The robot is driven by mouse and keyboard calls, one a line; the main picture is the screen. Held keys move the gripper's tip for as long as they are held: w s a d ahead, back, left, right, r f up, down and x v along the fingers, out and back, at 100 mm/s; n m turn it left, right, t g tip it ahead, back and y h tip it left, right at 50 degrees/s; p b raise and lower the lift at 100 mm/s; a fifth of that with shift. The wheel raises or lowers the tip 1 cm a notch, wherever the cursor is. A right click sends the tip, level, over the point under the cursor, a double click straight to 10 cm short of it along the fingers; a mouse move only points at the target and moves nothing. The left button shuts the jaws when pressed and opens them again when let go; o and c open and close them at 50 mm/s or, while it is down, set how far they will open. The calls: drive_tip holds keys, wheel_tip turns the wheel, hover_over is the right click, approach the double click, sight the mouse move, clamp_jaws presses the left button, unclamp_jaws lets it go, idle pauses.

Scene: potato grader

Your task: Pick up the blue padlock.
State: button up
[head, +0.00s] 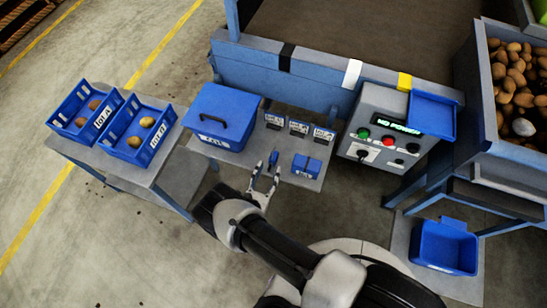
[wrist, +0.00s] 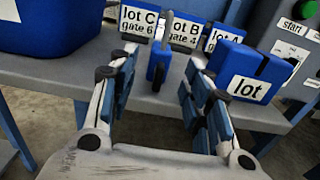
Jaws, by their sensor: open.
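The blue padlock (wrist: 157,73) stands upright on the grey shelf (wrist: 60,75), its grey shackle upward. In the head view the padlock (head: 273,158) shows as a small blue shape just beyond my fingertips. My gripper (head: 267,170) is open and empty. In the wrist view my gripper (wrist: 162,62) has one finger on each side of the padlock, with clear gaps left and right. I cannot tell whether the padlock is fully between the fingertips or just past them.
A blue slotted block labelled "lot" (wrist: 250,72) stands close to my right finger. Lot cards (head: 298,127) stand behind the padlock. A lidded blue box (head: 220,115) is at the left. A control box (head: 385,130) reading "NO POWER" is at the right.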

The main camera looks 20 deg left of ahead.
sight(271, 164)
drive_tip(key=w+b, duration=0.1)
drive_tip(key=w, duration=0.4)
drive_tip(key=shift+d+r, duration=0.1)
drive_tip(key=shift+d, duration=0.05)
drive_tip(key=shift+s, duration=0.1)
drive_tip(key=shift+c, duration=0.6)
clamp_jaws()
